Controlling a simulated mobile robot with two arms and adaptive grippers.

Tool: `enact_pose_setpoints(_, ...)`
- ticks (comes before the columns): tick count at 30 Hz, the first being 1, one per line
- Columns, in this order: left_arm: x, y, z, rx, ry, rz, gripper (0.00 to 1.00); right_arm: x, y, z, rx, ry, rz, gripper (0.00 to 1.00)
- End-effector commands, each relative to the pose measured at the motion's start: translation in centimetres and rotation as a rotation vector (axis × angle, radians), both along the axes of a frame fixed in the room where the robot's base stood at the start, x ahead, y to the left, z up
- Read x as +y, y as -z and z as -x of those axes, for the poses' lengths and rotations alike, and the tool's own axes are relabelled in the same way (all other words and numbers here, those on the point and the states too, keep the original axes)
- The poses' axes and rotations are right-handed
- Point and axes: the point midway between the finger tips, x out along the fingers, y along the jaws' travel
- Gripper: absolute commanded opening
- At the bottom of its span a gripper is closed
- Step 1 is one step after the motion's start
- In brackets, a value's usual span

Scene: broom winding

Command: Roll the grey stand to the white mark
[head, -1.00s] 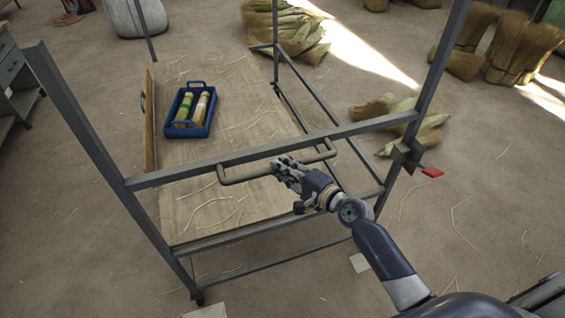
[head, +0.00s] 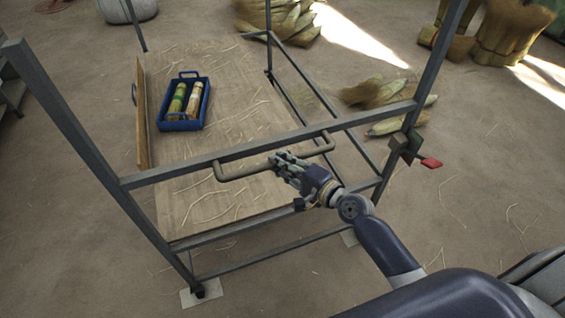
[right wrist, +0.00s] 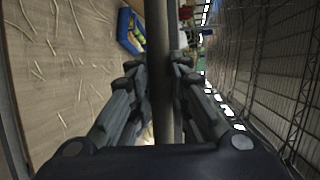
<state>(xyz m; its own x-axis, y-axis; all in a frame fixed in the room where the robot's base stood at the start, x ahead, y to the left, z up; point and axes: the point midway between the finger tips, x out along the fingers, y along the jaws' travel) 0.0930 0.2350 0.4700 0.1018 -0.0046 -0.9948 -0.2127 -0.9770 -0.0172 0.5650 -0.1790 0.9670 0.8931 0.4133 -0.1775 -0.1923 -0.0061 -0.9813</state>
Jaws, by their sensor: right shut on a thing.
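The grey stand (head: 88,135) is a tall metal frame with a wooden board low inside it. Its bar handle (head: 240,172) faces me. My right gripper (head: 276,160) is shut on this handle; the handle bar also runs between the fingers in the right wrist view (right wrist: 160,70). My left gripper is in neither view.
A red-tipped pedal or lever (head: 431,162) sticks out at the stand's right. Broom bundles (head: 385,105) lie on the floor beyond the right side. The floor left of the stand is mostly clear.

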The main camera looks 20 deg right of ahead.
Motion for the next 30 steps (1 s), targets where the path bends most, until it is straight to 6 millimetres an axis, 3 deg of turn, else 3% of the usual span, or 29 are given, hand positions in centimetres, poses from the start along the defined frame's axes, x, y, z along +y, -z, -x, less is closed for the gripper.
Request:
enact_pose_setpoints(1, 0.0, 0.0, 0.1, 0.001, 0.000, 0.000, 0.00, 0.1, 0.6, 0.2, 0.012, -0.003, 0.003, 0.00)
enact_pose_setpoints(2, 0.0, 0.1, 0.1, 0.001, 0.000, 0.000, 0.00, 0.1, 0.6, 0.2, 0.012, -0.003, 0.003, 0.22)
enact_pose_setpoints(4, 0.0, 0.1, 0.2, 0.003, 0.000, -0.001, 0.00, 0.1, 0.6, 0.2, 0.012, -0.003, 0.003, 0.38)
enact_pose_setpoints(17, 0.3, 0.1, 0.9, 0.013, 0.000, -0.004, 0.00, -0.3, 0.2, 0.6, 0.005, 0.000, 0.002, 0.38)
enact_pose_setpoints(30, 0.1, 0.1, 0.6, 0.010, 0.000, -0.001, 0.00, -3.4, -1.1, 7.6, 0.010, -0.004, 0.005, 0.38)
